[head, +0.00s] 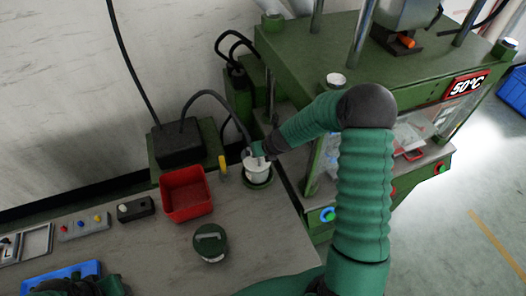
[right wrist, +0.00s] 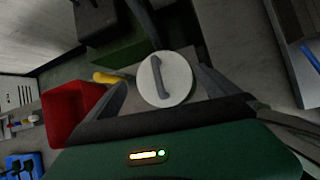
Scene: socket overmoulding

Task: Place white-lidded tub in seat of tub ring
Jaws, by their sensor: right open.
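The white-lidded tub (head: 257,167) stands upright at the right end of the bench in the head view, within the green tub ring (head: 258,181). Its white lid with a grey bar handle shows in the right wrist view (right wrist: 165,79). My right gripper (head: 257,156) is at the top of the tub. In the right wrist view its fingers (right wrist: 167,92) are apart, one on each side of the lid; I cannot tell whether they touch it. The tub hides most of the ring's seat. My left gripper (head: 75,287) is partly seen at the bottom left, its fingers unclear.
A red bin (head: 186,193) and a yellow-handled item (head: 222,167) are left of the tub. A green lidded pot (head: 210,243) stands nearer on the bench. A green press (head: 420,75) stands to the right. A blue tray (head: 62,275) is at bottom left.

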